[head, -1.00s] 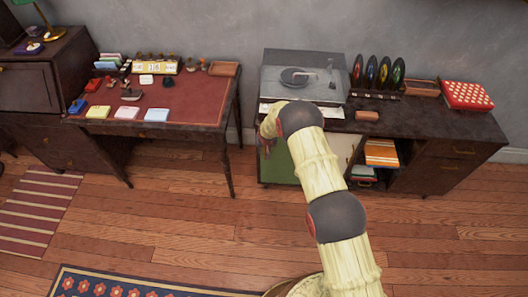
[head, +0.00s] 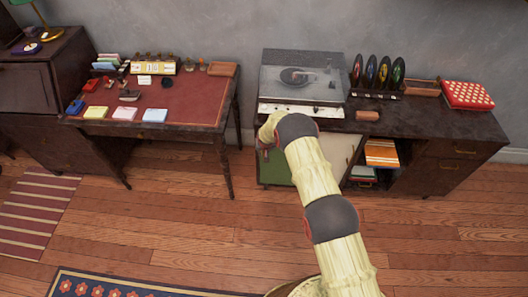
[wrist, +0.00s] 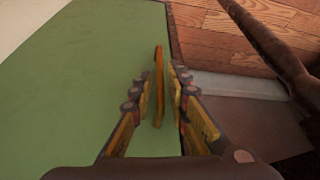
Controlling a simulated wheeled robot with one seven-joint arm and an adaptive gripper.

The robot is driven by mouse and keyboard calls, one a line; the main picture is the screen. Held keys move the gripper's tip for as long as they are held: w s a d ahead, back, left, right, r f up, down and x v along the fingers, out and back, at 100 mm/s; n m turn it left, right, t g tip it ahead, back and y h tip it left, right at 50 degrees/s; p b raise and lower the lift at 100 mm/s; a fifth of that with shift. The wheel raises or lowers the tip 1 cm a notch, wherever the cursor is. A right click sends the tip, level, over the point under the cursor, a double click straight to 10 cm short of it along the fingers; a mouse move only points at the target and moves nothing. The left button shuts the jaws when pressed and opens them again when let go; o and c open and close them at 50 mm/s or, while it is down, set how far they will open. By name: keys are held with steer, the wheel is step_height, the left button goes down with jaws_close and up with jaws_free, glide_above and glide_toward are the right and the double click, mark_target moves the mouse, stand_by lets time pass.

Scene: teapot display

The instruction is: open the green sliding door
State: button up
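The green sliding door (head: 275,171) is the left front panel of the dark cabinet under the record player, partly hidden behind my arm. In the wrist view the green door (wrist: 75,80) fills the left and middle. A thin orange-brass handle (wrist: 158,88) stands out from it near its edge. My gripper (wrist: 163,72) is open, with one finger on each side of the handle and a visible gap to each finger. In the head view the fingers are mostly hidden by my arm.
A white panel (head: 336,155) sits right of the green door, beside an open shelf with books (head: 381,153). The record player (head: 302,85) stands on top. A desk (head: 190,98) stands to the left, with a leg near the cabinet.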

jaws_close()
stand_by(0.5)
steer(key=shift+d, duration=0.15)
